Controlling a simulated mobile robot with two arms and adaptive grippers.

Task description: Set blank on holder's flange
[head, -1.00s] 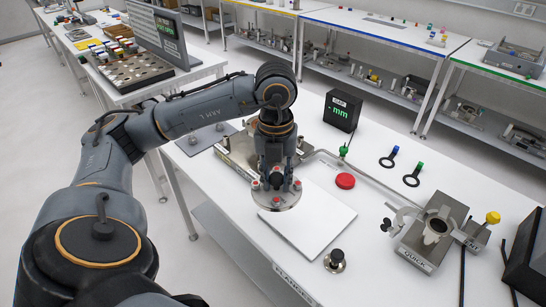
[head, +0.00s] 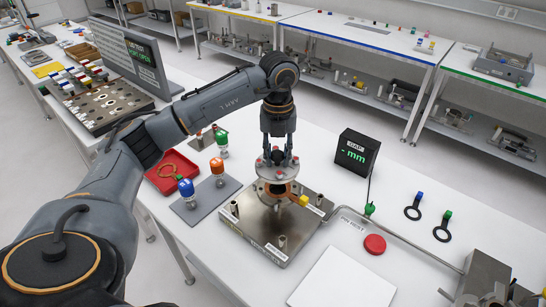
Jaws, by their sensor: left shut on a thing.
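My left gripper (head: 276,153) is shut on the blank (head: 275,171), a round metal disc with red-topped bolts around its rim. The blank is roughly level, directly over the holder's flange (head: 277,194). A copper-coloured surface shows just below the disc. I cannot tell whether the blank touches the flange or hangs a little above it. The holder (head: 254,228) is a square metal plate with short upright posts and a yellow-ended piece (head: 300,200) beside the flange. The fingertips are partly hidden by the gripper and bolts. My right gripper is not in view.
Blue-, orange- and green-topped items (head: 217,168) stand left of the holder, near a red tray (head: 171,171). A gap display (head: 355,153) stands at right, with a red button (head: 375,244) and a metal rod nearby. A white sheet (head: 343,281) lies in front.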

